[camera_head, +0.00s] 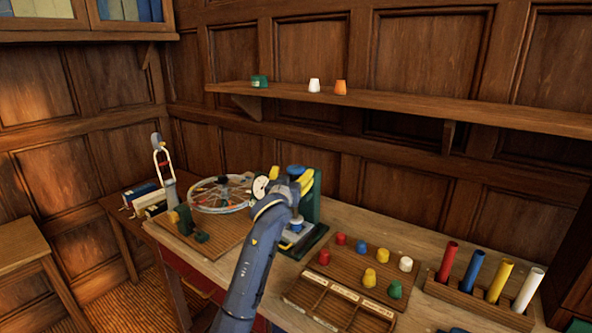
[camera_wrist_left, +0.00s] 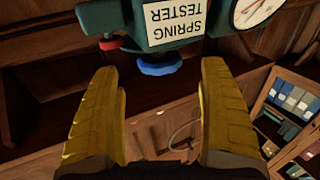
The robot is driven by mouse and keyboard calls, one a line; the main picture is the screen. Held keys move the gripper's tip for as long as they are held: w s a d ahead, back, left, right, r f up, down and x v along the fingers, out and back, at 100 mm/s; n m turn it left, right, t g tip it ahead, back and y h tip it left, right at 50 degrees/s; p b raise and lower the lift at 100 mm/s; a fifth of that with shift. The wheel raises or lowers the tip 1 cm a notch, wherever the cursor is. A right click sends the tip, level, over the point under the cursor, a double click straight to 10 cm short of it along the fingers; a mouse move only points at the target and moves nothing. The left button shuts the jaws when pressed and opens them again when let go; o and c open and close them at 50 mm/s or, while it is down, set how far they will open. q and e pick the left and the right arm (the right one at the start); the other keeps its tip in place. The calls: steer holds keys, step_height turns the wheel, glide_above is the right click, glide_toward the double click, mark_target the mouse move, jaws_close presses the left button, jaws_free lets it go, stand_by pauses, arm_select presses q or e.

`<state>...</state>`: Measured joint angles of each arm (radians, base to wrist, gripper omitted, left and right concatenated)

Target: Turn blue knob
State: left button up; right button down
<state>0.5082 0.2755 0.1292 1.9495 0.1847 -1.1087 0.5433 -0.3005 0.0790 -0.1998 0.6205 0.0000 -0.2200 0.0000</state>
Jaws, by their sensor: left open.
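The blue knob (camera_head: 296,170) shows in the head view near the top of a dark green spring tester (camera_head: 314,197). In the left wrist view, the blue knob (camera_wrist_left: 160,66) sticks out from the tester's body (camera_wrist_left: 125,22), beside an upside-down "SPRING TESTER" label. My left gripper (camera_head: 304,182) is at the tester, partly hidden by its own wrist in the head view. Its yellow fingers are spread wide and empty. In the wrist view the knob appears between and just beyond the fingertips; I cannot tell the exact gap. My right gripper is not in view.
The tester has a white dial (camera_wrist_left: 255,10) and a small red part (camera_wrist_left: 110,44). A spoked wheel (camera_head: 221,194) stands left of it. A wooden tray (camera_head: 342,300), coloured pegs and a rack of coloured tubes (camera_head: 474,300) lie to the right. A shelf (camera_head: 400,103) runs above.

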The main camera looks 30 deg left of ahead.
mark_target(295, 167)
arm_select(q)
steer(key=shift+x, duration=2.65)
steer(key=shift+c, duration=0.2)
steer(key=shift+r, duration=0.1)
steer(key=c, duration=1.4)
steer(key=shift+o, duration=0.2)
steer(key=shift+a+r+m+h, duration=0.1)
steer(key=shift+m+h, duration=0.2)
steer(key=shift+h, duration=0.2)
